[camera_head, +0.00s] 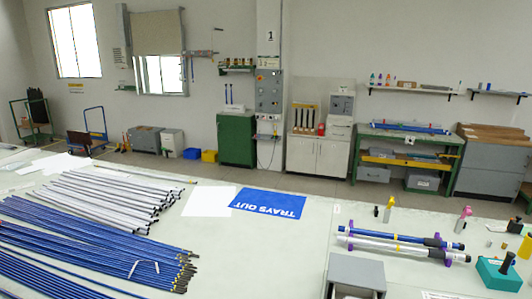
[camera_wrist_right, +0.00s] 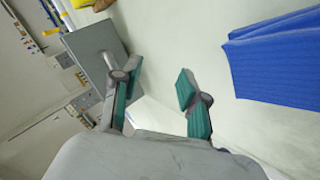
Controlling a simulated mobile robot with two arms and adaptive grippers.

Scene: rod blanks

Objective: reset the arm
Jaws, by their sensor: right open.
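My right gripper (camera_wrist_right: 158,78) shows in the right wrist view. Its two green-padded fingers stand apart with nothing between them. A pale surface lies beyond the fingers. A flat blue thing (camera_wrist_right: 275,58) lies to their right, apart from them. No gripper or arm shows in the head view, and my left gripper is in neither view.
In the head view, blue rods (camera_head: 90,245) and white rods (camera_head: 110,195) cover the table's left side. A grey box (camera_head: 357,272), racked tubes (camera_head: 400,246) and a teal block (camera_head: 500,275) stand right. Bare table separates them.

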